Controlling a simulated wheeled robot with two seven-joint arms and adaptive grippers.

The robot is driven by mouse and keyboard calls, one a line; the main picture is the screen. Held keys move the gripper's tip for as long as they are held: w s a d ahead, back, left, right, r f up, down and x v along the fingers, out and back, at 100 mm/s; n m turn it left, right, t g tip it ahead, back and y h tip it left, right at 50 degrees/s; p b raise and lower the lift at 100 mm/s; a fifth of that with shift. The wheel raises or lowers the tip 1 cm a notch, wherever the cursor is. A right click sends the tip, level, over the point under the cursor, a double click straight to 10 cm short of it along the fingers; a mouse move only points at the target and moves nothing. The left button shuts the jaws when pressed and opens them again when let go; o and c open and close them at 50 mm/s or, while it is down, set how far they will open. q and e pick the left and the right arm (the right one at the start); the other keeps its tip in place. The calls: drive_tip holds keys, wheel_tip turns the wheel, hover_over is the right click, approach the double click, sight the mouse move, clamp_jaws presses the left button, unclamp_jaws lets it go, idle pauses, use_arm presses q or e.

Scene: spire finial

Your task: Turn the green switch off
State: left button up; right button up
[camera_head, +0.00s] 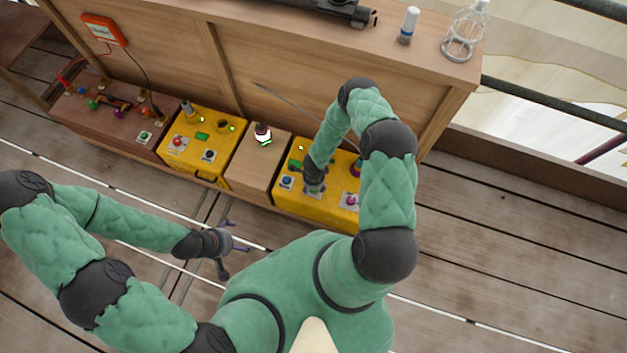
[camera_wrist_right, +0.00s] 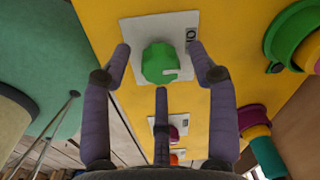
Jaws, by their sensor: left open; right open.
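The green switch (camera_wrist_right: 158,60) is a round knob with a white mark on a white plate, on a yellow box (camera_head: 335,215). In the right wrist view, a partly hidden dark label sits on the plate's right side. My right gripper (camera_wrist_right: 160,72) is open. Its fingers spread left, right and below the knob, with gaps visible; contact cannot be told. In the head view my right gripper (camera_head: 314,186) is over the yellow box and largely hides the switch. My left gripper (camera_head: 234,246) is open and empty above the deck.
A wooden box (camera_head: 250,175) and another yellow box (camera_head: 190,160) stand to the left. A tall wooden panel (camera_head: 290,85) rises behind. The plank floor at right is clear.

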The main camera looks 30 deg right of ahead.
wheel_tip(320, 180, up, 12)
drive_tip(key=shift+s, duration=0.25)
drive_tip(key=shift+a+f, duration=0.1)
idle(0.6)
